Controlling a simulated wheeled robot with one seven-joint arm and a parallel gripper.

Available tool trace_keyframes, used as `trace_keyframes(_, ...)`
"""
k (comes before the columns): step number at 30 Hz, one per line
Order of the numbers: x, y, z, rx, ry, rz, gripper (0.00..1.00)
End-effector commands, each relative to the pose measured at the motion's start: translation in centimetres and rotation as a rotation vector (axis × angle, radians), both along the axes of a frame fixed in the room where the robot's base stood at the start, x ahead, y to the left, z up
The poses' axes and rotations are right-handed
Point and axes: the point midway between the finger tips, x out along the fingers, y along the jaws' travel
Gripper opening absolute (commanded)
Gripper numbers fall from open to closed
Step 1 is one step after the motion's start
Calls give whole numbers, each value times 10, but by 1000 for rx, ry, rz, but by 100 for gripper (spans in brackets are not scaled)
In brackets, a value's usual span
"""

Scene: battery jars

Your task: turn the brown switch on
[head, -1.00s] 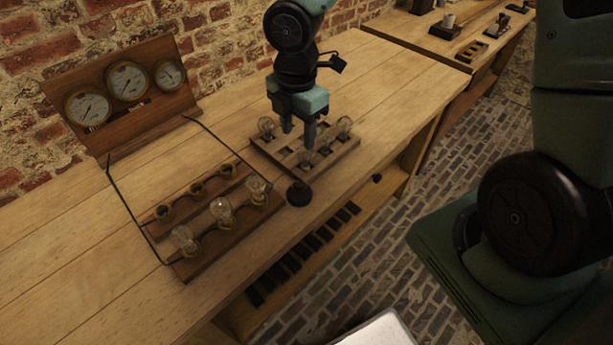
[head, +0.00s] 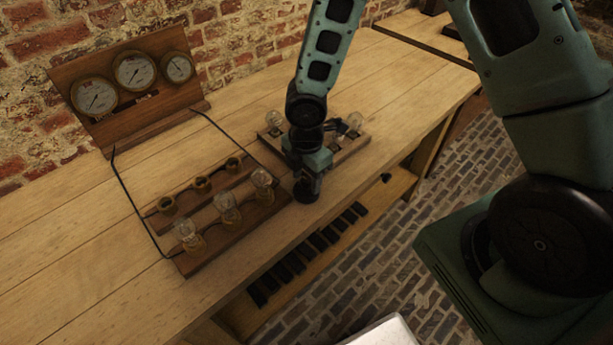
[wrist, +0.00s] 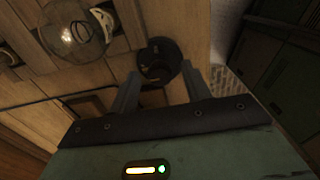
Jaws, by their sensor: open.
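A dark, round switch (head: 306,192) sits near the front edge of the wooden bench, just right of the lamp board. It looks nearly black in this light; I cannot make out a brown colour or its on/off position. In the wrist view the switch (wrist: 158,60) shows as a round base with a raised part across it. My gripper (head: 308,180) is just over the switch and hides part of it in the head view. In the wrist view my gripper (wrist: 160,75) is open, one finger to each side of the switch, with nothing held. I cannot tell if the fingers touch it.
The lamp board (head: 187,264) with glass bulbs and small sockets lies left of the switch. A rack (head: 352,150) with bulbs lies behind my gripper. A panel with three gauges (head: 135,72) stands at the back left. A black wire (head: 132,205) runs over the bench.

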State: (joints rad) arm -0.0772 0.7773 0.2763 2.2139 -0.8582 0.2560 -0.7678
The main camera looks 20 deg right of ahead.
Motion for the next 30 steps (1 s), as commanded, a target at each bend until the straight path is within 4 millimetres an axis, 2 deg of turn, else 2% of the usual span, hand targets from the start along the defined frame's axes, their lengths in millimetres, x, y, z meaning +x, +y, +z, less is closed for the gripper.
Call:
trace_keyframes(7, 0, 0, -1, 0, 0, -1, 48)
trace_keyframes(8, 0, 0, -1, 0, 0, -1, 42)
trace_keyframes(12, 0, 0, -1, 0, 0, -1, 4)
trace_keyframes(22, 0, 0, -1, -1, -1, -27, 3)
trace_keyframes(30, 1, 0, -1, 1, -2, -170, 3)
